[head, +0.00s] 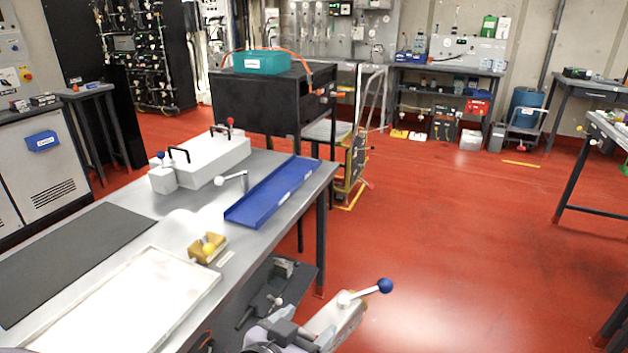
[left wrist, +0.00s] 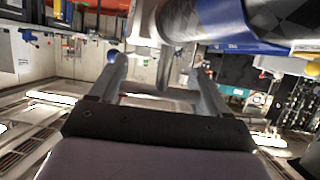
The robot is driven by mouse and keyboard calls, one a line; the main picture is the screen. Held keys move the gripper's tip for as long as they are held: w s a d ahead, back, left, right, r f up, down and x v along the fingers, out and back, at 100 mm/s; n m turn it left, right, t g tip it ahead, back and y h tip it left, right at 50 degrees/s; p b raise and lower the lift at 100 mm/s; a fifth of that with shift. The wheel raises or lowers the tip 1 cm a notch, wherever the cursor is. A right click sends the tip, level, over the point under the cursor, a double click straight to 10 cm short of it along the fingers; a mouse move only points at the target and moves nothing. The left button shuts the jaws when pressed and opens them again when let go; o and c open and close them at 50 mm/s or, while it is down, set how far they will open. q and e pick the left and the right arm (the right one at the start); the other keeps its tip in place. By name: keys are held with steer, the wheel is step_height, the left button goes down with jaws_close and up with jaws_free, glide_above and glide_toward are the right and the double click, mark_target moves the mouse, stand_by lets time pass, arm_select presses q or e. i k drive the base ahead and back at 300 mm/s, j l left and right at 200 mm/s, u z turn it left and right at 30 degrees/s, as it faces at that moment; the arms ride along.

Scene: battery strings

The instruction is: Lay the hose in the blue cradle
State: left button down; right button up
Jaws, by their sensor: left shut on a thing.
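The blue cradle (head: 272,196) is a long, shallow blue tray lying empty along the right edge of the grey workbench. My left gripper (head: 343,303) is at the bottom of the head view, in front of the bench's right side and apart from the cradle. It is shut on a pale rod-like piece with a blue ball end (head: 385,286); I cannot tell whether this is the hose. In the left wrist view the two fingers (left wrist: 158,82) point away, with a grey piece between them. An orange hose (head: 300,62) runs over a teal box at the back. My right gripper is out of view.
A black cabinet (head: 270,98) stands behind. The red floor to the right is open.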

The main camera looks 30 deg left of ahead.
mark_target(280, 186)
steer(key=i+l+u, duration=0.1)
steer(key=i, duration=0.75)
steer(key=i+l+u, duration=0.1)
steer(key=i+u, duration=0.3)
steer(key=i+l+u, duration=0.2)
steer(key=u, duration=0.2)
steer(key=i+l+u, duration=0.9)
steer(key=l+u, duration=0.15)
steer(key=l, duration=0.2)
